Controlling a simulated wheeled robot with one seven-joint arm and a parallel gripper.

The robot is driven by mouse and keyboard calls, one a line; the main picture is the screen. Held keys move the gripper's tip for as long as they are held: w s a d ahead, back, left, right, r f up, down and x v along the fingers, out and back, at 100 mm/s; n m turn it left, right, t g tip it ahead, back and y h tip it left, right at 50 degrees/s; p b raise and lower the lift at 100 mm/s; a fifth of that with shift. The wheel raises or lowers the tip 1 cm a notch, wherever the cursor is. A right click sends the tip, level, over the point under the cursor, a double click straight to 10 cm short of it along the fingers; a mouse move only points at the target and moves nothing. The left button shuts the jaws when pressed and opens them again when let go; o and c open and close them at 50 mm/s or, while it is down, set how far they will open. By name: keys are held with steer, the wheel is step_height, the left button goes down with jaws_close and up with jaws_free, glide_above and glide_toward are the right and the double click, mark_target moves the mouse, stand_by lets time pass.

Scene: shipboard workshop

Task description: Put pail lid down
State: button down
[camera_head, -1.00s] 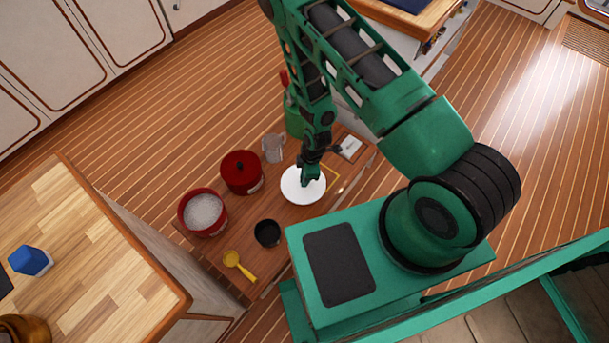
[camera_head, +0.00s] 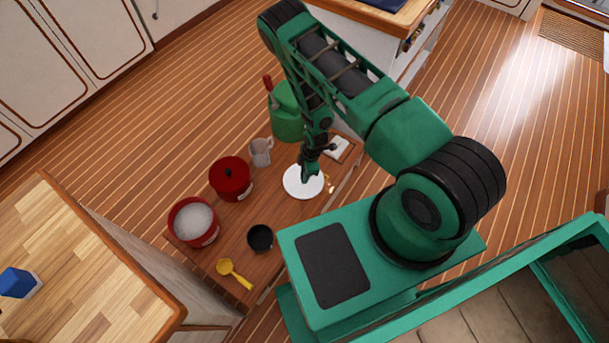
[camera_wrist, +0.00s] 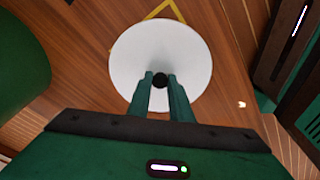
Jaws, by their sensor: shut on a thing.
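The pail lid (camera_head: 292,184) is a round white disc with a small dark knob at its centre. It also shows in the wrist view (camera_wrist: 200,55), where the knob sits between my two fingers. My gripper (camera_head: 305,178) is shut on the knob, pointing down; its fingertips also show in the wrist view (camera_wrist: 160,80). The lid is over the right part of the low wooden table, close to its surface; I cannot tell whether it touches. In the wrist view, part of a yellow outline (camera_wrist: 166,9) on the table shows past the lid's edge.
A green canister (camera_head: 287,120) is behind. A wooden counter (camera_head: 90,250) stands at left.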

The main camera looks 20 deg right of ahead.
steer(key=c, duration=1.6)
jaws_free()
